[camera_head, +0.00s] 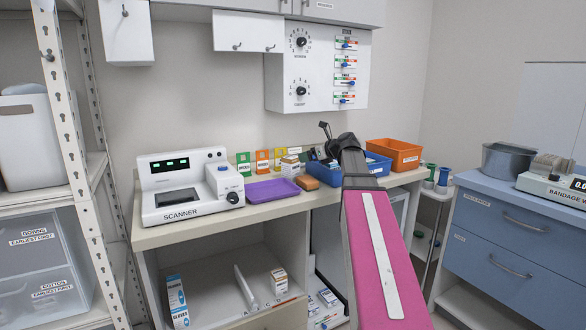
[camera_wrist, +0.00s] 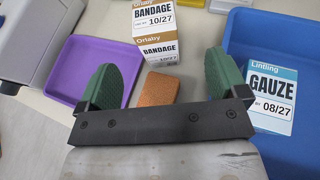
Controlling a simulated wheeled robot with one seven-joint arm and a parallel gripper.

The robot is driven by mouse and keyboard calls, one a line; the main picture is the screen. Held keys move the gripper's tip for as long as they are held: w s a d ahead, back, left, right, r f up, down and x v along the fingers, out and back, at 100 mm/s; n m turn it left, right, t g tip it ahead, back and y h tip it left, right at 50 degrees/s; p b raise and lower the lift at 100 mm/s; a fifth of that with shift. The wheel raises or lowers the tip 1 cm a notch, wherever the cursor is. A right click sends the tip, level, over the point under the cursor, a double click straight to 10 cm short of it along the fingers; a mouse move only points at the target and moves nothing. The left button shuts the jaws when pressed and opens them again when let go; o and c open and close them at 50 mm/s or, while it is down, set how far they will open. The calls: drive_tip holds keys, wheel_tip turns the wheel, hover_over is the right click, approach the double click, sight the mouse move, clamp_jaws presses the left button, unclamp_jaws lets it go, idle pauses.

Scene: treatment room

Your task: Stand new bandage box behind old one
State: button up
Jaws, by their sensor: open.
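A white and brown bandage box (camera_wrist: 158,45) stands on the counter, ahead of my gripper in the wrist view. Two labelled faces show, both reading BANDAGE 10/27; I cannot tell whether they belong to one box or two. It also shows in the head view (camera_head: 291,168), beside the purple tray. My gripper (camera_wrist: 162,62) is open, its green fingers apart with nothing held. An orange-brown block (camera_wrist: 162,88) lies on the counter below, seen between the fingers. In the head view my arm hides part of the counter, and the fingers are not clear.
A purple tray (camera_head: 272,190) lies left of the box, with the scanner (camera_head: 190,195) farther left. A blue bin (camera_wrist: 243,70) holding a gauze box (camera_wrist: 271,98) stands right. An orange bin (camera_head: 393,154) is behind it. Another small box (camera_head: 278,281) stands on the shelf below.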

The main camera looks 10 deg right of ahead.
sight(297, 159)
drive_tip(key=x, duration=0.5)
drive_tip(key=shift+w, duration=0.1)
drive_tip(key=shift+s+a+x, duration=0.15)
drive_tip(key=shift+x, duration=1.3)
drive_tip(key=shift+s+a+x, duration=0.15)
drive_tip(key=shift+x, duration=1.35)
drive_tip(key=shift+s+d+f, duration=0.1)
drive_tip(key=c, duration=1.1)
